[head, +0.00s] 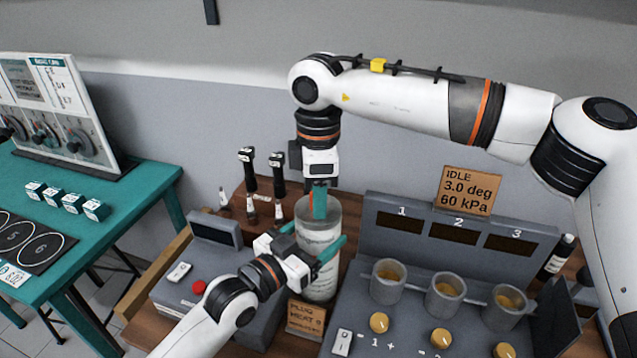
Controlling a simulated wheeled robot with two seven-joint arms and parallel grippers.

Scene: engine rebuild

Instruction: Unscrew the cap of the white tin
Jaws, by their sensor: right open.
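The white tin (319,279) is a tall pale cylinder standing upright on the wooden bench in the middle of the head view. My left gripper (310,240) comes in from the lower left with its teal fingers on either side of the tin's upper body, shut on it. My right gripper (319,204) points straight down at the tin's top and is open. One teal finger shows in front of the top, where the cap is mostly hidden, so I cannot tell whether the fingers touch it.
A grey console with a red button (199,287) stands left of the tin. A "PLUG" sign (305,317) is in front. A grey panel unit (379,318) with several cups and orange knobs is at right. Black-topped tools (278,180) stand behind left.

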